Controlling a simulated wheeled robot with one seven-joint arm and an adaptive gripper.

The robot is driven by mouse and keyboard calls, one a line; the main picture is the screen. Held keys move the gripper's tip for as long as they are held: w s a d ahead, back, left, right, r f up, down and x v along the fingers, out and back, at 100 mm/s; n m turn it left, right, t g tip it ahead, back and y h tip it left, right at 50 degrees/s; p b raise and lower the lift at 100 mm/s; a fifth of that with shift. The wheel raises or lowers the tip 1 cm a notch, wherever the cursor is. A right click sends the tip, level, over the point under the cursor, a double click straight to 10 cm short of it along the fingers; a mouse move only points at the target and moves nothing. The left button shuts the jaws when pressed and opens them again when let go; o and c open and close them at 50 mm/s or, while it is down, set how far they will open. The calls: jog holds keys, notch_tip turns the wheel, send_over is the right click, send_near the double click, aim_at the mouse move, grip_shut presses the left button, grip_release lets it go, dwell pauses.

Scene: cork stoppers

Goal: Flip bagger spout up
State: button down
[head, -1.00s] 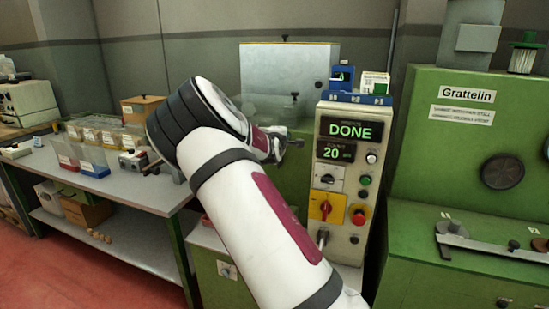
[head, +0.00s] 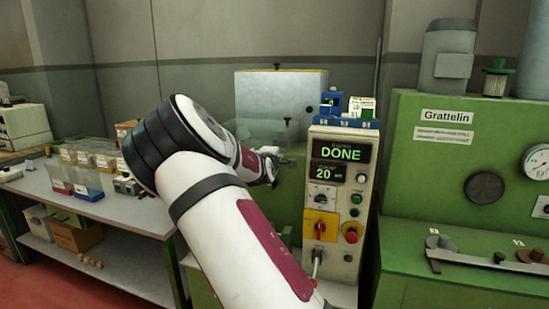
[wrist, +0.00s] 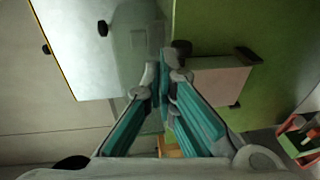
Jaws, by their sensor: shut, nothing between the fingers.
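My gripper (head: 283,162) is at the green machine just left of the control box (head: 338,190), whose display reads DONE and 20. In the wrist view its teal-padded fingers (wrist: 164,75) are together and empty. Their tips are near a green surface and a pale pinkish panel (wrist: 222,82) with dark knobs. I cannot pick out the bagger spout for certain; my arm and gripper cover part of that area. I cannot tell whether the fingertips touch anything.
A pale lidded box (head: 280,97) stands behind the gripper; a clear cover is below it. A bench (head: 110,210) with several small bins is at left. The green Grattelin machine (head: 450,170) is at right. Red floor shows at lower left.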

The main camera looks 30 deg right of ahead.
jog(key=s+a+r, duration=0.3)
jog(key=s+a, duration=0.2)
jog(key=shift+r, duration=0.3)
jog(key=s+a+f+m+g+y, duration=0.2)
jog(key=s+f+m+y, duration=0.2)
jog(key=s+f, duration=0.15)
jog(key=s+a+m+g+y, duration=0.25)
jog(key=s+a+y, duration=0.25)
jog(key=s+a, duration=0.5)
jog(key=s+a+r+g+y, duration=0.1)
jog(key=s+a, duration=0.3)
jog(key=s, duration=0.5)
jog(key=s+a+r+m+g, duration=0.1)
jog(key=s+a, duration=0.4)
jog(key=s, duration=0.5)
jog(key=s+a+r+m+g+y, duration=0.1)
jog(key=s+a, duration=0.4)
jog(key=s, duration=0.4)
jog(key=shift+s+y+p, duration=0.3)
jog(key=shift+s+p, duration=0.05)
jog(key=shift+p, duration=0.1)
jog(key=shift+a+r, duration=0.1)
jog(key=shift+r, duration=0.05)
